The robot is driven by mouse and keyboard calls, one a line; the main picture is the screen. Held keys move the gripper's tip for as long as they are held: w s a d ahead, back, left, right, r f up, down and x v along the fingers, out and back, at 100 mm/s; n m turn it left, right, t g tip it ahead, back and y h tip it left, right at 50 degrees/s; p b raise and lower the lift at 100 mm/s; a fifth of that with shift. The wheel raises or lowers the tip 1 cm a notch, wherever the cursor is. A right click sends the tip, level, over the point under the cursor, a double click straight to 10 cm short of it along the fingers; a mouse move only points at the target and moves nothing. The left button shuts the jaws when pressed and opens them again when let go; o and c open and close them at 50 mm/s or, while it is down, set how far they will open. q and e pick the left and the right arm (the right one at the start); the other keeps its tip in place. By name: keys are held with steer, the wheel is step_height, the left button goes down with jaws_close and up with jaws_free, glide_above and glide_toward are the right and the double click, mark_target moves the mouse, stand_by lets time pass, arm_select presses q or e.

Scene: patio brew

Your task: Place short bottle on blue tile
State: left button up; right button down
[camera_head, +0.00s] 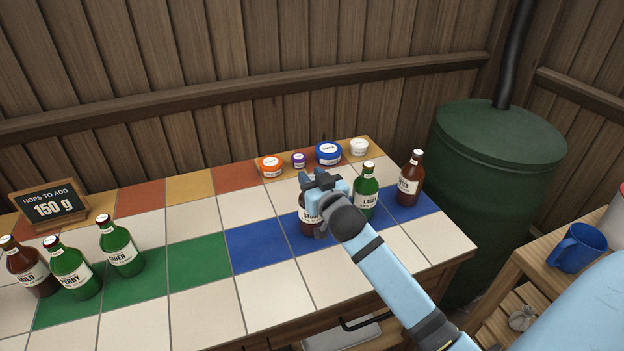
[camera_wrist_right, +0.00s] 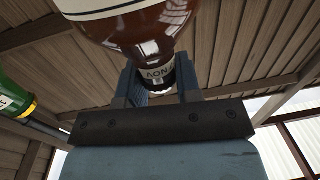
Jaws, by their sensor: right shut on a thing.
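My right gripper (camera_head: 322,182) is shut on the neck of a brown bottle (camera_head: 308,221) with a pale label that seems to read STOUT. The bottle is upright over the row of blue tiles (camera_head: 258,246); I cannot tell whether its base touches them. My gripper and forearm hide its neck and right side. In the right wrist view the brown bottle (camera_wrist_right: 145,30) has its neck between the two fingers (camera_wrist_right: 158,84). A green LAGER bottle (camera_head: 366,195) and a brown bottle (camera_head: 409,181) stand to its right on blue tiles. My left gripper is not in view.
Brown MILD (camera_head: 31,267), green PERRY (camera_head: 74,270) and green CIDER (camera_head: 121,252) bottles stand at the left. Several small tubs (camera_head: 328,153) line the back edge. A sign (camera_head: 50,205) reads 150 g. A green barrel (camera_head: 495,190) stands right of the table.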

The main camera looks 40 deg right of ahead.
steer(key=shift+r, duration=0.2)
steer(key=shift+f, duration=0.15)
steer(key=c, duration=0.8)
jaws_free()
steer(key=shift+s, duration=0.15)
steer(key=s+a, duration=0.2)
steer(key=s, duration=0.9)
steer(key=shift+s, duration=0.3)
